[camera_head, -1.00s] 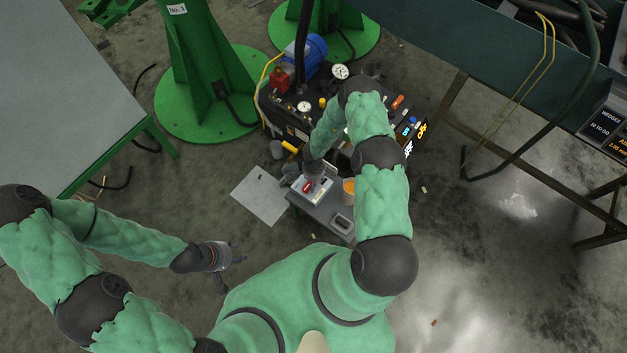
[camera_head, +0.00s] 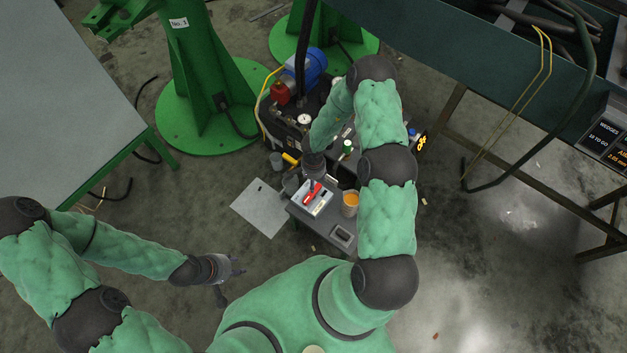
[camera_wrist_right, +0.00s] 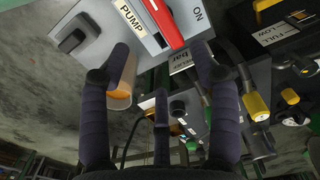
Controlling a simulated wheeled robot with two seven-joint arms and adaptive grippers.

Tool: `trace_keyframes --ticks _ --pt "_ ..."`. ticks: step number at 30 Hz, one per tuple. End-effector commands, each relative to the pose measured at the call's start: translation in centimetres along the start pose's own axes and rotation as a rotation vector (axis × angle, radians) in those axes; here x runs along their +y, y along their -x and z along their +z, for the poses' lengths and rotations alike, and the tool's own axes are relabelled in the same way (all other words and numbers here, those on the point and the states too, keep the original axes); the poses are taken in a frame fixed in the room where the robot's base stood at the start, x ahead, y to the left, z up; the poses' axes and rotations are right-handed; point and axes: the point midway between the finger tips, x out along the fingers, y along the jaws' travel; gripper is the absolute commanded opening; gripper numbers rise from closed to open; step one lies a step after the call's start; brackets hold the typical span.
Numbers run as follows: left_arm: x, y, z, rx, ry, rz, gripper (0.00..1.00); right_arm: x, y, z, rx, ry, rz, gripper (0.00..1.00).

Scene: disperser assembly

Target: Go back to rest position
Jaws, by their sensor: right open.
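My left gripper (camera_head: 234,271) hangs over the bare floor at the lower left in the head view, its fingers apart and empty. My right gripper (camera_head: 314,172) is just behind the pump switch box (camera_head: 324,205), partly hidden by its own wrist. In the right wrist view the right gripper (camera_wrist_right: 160,85) has its fingers spread with nothing held between them. The switch box (camera_wrist_right: 192,15), labelled PUMP and ON, with its red lever (camera_wrist_right: 164,22), lies beyond the fingertips. The lever also shows in the head view (camera_head: 311,193).
A cup with orange contents (camera_head: 350,204) stands beside the switch box on a small grey stand (camera_head: 318,226); the left finger overlaps the cup (camera_wrist_right: 121,80) in the wrist view. The pump unit with blue motor (camera_head: 308,66) is close behind. A green-framed table (camera_head: 60,80) stands left.

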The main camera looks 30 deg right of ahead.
Motion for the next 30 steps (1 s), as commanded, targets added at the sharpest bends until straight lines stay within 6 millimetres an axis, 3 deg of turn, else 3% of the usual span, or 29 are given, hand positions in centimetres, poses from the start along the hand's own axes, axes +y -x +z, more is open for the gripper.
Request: trace_keyframes --ticks 12,17,23,30 --pt "0.0 0.0 0.0 0.0 0.0 0.0 0.4 0.0 0.0 0.0 0.001 0.001 0.0 0.62" --pt "0.1 0.2 0.0 0.0 0.0 0.0 0.4 0.4 0.3 0.9 0.008 0.051 0.002 0.62" --pt "0.3 0.8 0.0 0.0 0.0 0.0 0.4 1.7 1.3 3.9 0.029 0.228 -0.01 0.62" --pt "0.6 1.6 0.1 0.0 0.0 0.0 0.4 3.0 3.0 8.7 0.021 0.464 -0.069 0.62"
